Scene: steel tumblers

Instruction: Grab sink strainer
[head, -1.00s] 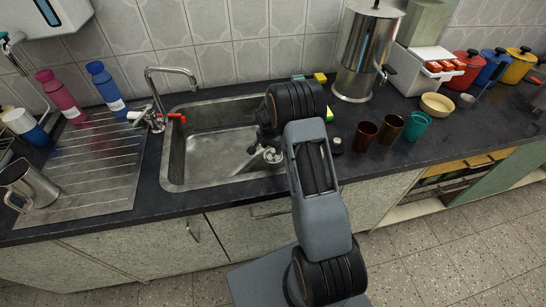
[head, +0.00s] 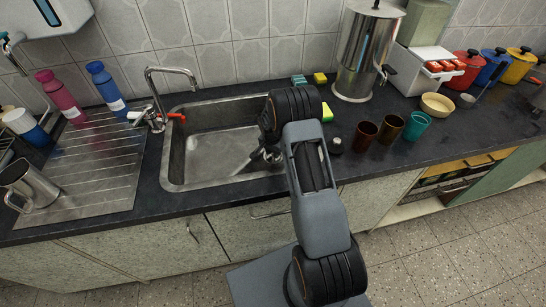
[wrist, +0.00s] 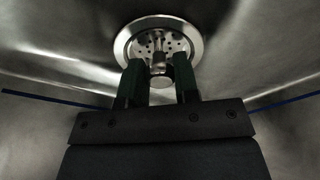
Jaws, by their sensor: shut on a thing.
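The steel sink strainer (wrist: 160,40) is a round perforated disc with a central knob, seen at the top middle of the wrist view, at the drain in the basin floor. My gripper (wrist: 158,82) has its two dark fingers on either side of the knob and is shut on it. In the head view my gripper (head: 264,154) is low in the right part of the sink basin (head: 215,150), where my arm and wrist hide most of the strainer. I cannot tell whether the strainer is seated or slightly raised.
The faucet (head: 170,85) stands behind the sink's left side. Bottles (head: 107,82) and a steel pitcher (head: 28,185) are left of the basin. Brown tumblers (head: 365,136), a teal tumbler (head: 416,125) and a steel urn (head: 361,55) stand to the right. The basin's left part is clear.

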